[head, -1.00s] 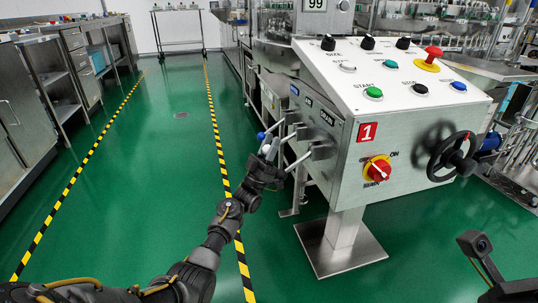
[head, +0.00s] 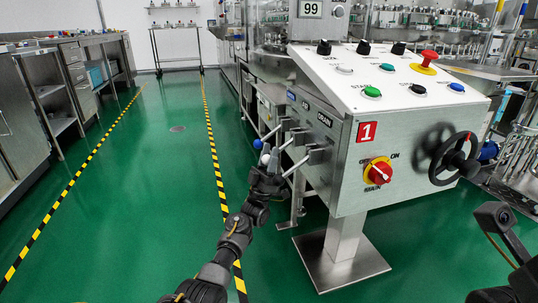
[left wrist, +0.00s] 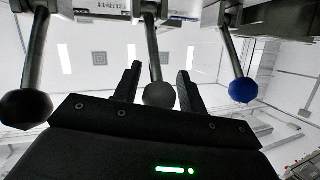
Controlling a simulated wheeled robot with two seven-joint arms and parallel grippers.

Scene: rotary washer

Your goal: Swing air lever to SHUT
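Three valve levers stick out from the left side of the steel control box (head: 345,165). The middle lever has a pale knob (head: 265,159) and I take it for the air lever; its label is too small to read. The left wrist view shows its grey-looking ball (left wrist: 159,95) between my fingers. The blue-knobbed lever (head: 257,144) is beyond it, and also at right in the left wrist view (left wrist: 243,90). The DRAIN lever's dark ball (left wrist: 25,108) is at left. My left gripper (head: 272,160) is open around the middle knob; contact is unclear.
The box's top has buttons and a red emergency stop (head: 425,53). A red-yellow rotary switch (head: 377,173) and black handwheel (head: 454,159) are on its front. The pedestal base (head: 340,262) stands below. Green floor (head: 150,190) lies clear at left.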

